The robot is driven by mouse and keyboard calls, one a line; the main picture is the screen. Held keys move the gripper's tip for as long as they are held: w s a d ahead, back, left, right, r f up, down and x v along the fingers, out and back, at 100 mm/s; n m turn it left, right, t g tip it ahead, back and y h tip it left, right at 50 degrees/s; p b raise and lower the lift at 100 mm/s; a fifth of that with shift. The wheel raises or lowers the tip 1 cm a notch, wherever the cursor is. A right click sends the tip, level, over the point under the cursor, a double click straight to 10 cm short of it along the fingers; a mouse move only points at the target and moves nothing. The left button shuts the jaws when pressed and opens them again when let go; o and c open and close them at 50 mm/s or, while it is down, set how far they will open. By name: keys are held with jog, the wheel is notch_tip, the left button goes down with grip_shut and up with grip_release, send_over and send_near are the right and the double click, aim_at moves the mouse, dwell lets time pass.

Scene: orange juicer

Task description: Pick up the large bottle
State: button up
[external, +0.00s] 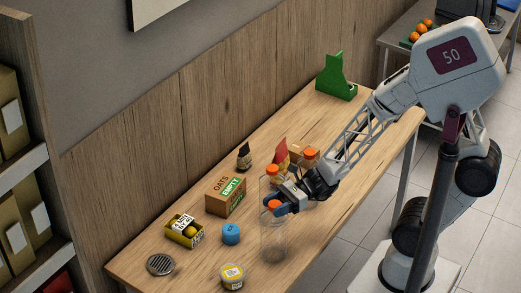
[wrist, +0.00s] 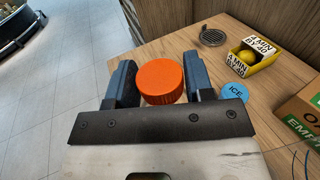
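A clear bottle with an orange cap (external: 273,242) stands upright near the front edge of the wooden table. Its body is transparent and faint. My gripper (external: 276,207) is over the bottle's top. In the wrist view, the orange cap (wrist: 161,82) sits between the two fingers of my gripper (wrist: 160,80) and spans nearly the whole gap. I cannot tell whether the fingers press on it. Two more orange-capped clear bottles, one with its cap at left (external: 273,170) and one with its cap at right (external: 311,153), stand behind my gripper, partly hidden.
An oats box (external: 225,196), a yellow box of lemons (external: 184,231), a blue round container (external: 231,234), a yellow-lidded jar (external: 232,276) and a round metal grate (external: 160,264) lie left of the bottle. A green stand (external: 337,80) is at the far end.

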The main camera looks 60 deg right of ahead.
jog(key=shift+f, duration=0.1)
jog(key=c, duration=0.5)
jog(key=shift+s, duration=0.1)
jog(key=shift+r, duration=0.85)
jog(key=shift+c, duration=0.2)
notch_tip(320, 180, up, 2)
jog(key=shift+r, duration=0.1)
jog(key=s+d, duration=0.3)
jog(key=s, duration=0.4)
jog(key=s+d+r, duration=0.1)
jog(key=s+d, duration=0.2)
jog(key=s, duration=0.4)
jog(key=shift+d+r, duration=0.15)
jog(key=shift+d, duration=0.25)
jog(key=shift+s, duration=0.1)
